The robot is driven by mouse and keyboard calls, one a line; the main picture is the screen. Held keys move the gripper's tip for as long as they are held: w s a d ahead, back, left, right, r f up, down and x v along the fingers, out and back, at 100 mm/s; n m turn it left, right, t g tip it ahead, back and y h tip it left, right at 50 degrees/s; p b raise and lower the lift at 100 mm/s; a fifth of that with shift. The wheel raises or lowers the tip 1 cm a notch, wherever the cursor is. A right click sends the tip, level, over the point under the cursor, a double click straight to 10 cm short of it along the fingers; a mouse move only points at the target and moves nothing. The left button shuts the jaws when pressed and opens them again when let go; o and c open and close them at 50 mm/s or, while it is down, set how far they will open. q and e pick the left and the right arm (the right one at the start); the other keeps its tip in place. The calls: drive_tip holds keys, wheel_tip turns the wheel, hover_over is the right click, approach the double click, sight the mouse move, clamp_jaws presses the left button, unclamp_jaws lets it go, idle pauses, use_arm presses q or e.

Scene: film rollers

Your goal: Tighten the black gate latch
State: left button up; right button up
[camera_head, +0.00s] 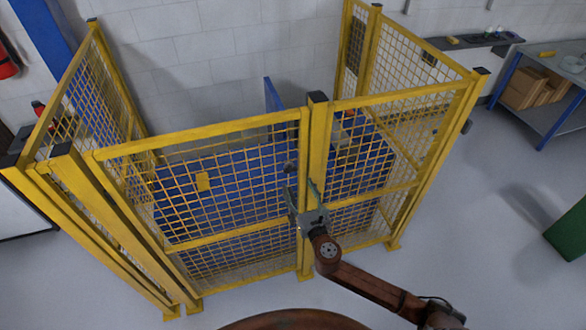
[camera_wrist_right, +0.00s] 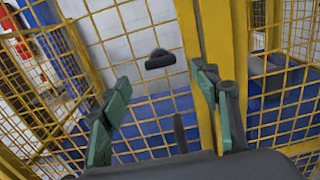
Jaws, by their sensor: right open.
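The black gate latch (camera_wrist_right: 160,59) shows in the right wrist view as a short dark piece in front of the mesh, just left of a yellow post. In the head view it seems to be the small dark piece (camera_head: 289,168) by the gate's right edge. My right gripper (camera_head: 307,193), with green fingers, is in front of the yellow post and a little below the latch. In the wrist view the fingers (camera_wrist_right: 162,88) are spread wide, with nothing between their tips and the latch beyond them. My left gripper is not in view.
A yellow mesh fence (camera_head: 317,150) surrounds a blue structure (camera_head: 215,185). A second dark upright piece (camera_wrist_right: 180,132) shows below the latch in the wrist view. A workbench (camera_head: 545,85) with boxes stands at the right. The grey floor (camera_head: 480,240) at right is mostly clear.

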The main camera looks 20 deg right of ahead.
sight(292, 171)
drive_tip(key=w, duration=0.7)
drive_tip(key=shift+w+a, duration=0.1)
drive_tip(key=shift+w, duration=0.2)
drive_tip(key=shift+c, duration=0.4)
drive_tip(key=c, duration=1.1)
